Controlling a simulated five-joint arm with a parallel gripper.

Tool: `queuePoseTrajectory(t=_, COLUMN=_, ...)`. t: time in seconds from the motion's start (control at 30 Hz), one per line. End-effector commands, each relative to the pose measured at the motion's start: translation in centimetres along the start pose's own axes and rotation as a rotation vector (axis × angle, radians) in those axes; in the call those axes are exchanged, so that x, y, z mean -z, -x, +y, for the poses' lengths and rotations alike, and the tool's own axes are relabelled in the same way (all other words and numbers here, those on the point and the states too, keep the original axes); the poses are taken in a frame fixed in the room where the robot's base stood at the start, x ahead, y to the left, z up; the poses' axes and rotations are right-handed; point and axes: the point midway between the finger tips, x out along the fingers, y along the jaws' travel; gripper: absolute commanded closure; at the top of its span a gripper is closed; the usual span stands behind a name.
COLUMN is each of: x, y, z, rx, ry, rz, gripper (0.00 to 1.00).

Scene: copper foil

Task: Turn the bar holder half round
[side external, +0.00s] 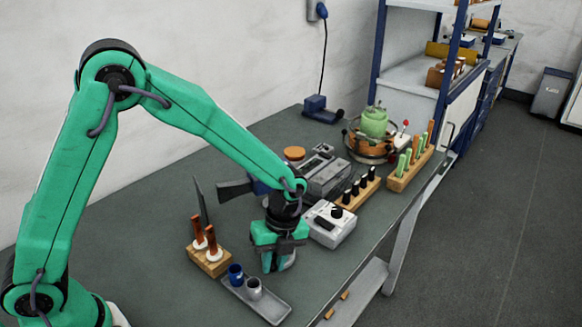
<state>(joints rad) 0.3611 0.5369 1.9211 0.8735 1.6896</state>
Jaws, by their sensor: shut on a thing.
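My gripper (278,262) points down just above or at the table, between a wooden block and a white box. It is shut on a small grey thing (289,262), mostly hidden by the teal jaws; I cannot tell if this is the bar holder. The wooden block (209,263) to the left of my gripper holds upright brown, white-based pieces (211,240) and stands apart from the jaws. Farther right, a longer wooden rack (402,182) holds several green and brown upright bars. Which of these is the bar holder is unclear.
A grey tray (272,306) with a blue cup (235,274) and a grey cup (254,288) lies close in front of my gripper. The white box (329,224) and a rack of black-handled tools (355,194) are close on the right. The table (135,258) is bare at left.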

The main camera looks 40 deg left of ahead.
Motion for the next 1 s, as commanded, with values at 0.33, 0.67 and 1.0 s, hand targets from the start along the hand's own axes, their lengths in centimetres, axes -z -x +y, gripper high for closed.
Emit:
queuePoseTrajectory(t=0.33, x=-0.7, y=-0.2, z=1.1, rx=0.008, ry=-0.206, rz=0.002, gripper=1.00)
queuePoseTrajectory(t=0.67, x=-0.8, y=-0.3, z=1.3, rx=0.008, ry=-0.243, rz=0.003, gripper=1.00)
queuePoseTrajectory(t=1.0, x=-0.8, y=-0.2, z=1.2, rx=0.010, ry=-0.242, rz=0.002, gripper=0.60)
